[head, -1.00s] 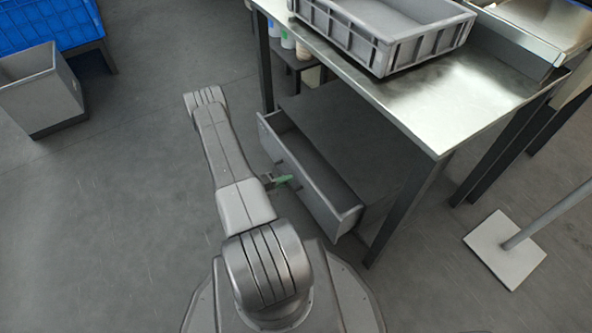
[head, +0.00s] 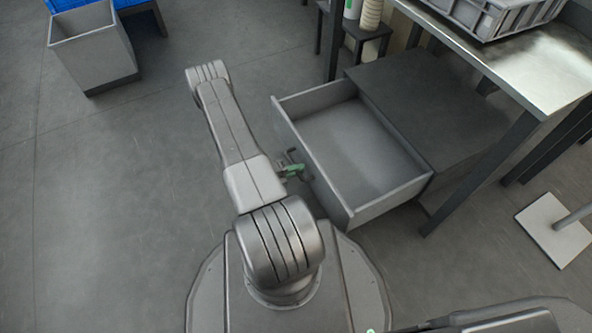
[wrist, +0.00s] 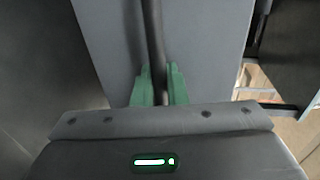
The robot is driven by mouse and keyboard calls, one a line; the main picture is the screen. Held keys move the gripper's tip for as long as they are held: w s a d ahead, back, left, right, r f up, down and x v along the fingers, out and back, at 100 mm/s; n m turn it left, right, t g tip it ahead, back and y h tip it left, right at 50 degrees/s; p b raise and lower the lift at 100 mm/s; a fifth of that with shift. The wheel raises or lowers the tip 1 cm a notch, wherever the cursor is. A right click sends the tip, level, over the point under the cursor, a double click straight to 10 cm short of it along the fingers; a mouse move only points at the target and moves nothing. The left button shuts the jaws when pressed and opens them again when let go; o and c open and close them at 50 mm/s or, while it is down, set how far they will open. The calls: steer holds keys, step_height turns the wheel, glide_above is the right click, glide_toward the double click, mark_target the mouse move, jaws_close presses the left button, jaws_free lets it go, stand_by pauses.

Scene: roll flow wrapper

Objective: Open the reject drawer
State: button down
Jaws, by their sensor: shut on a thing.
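The reject drawer (head: 365,152) is a grey box pulled well out of the dark cabinet (head: 435,105) under the steel table. Its inside shows and looks empty. My gripper (head: 291,170) is at the drawer's front, partly hidden behind my arm in the head view. In the wrist view, the green fingers of my gripper (wrist: 160,86) are shut on the dark bar handle (wrist: 154,45), one finger on each side. The grey drawer front (wrist: 205,45) lies just behind the handle.
A steel table (head: 520,70) with a grey crate (head: 500,14) stands above and right of the cabinet. A grey bin (head: 95,55) is at the upper left. A white base plate with a pole (head: 550,228) stands at the right. Floor to the left is clear.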

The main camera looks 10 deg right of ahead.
steer(key=shift+a, duration=0.2)
steer(key=c, duration=1.6)
jaws_free()
steer(key=shift+o, duration=0.2)
steer(key=p+v, duration=0.3)
steer(key=v, duration=1)
steer(key=shift+a, duration=0.4)
steer(key=shift+s+d, duration=0.1)
steer(key=shift+b+x, duration=1.5)
steer(key=shift+x, duration=5.35)
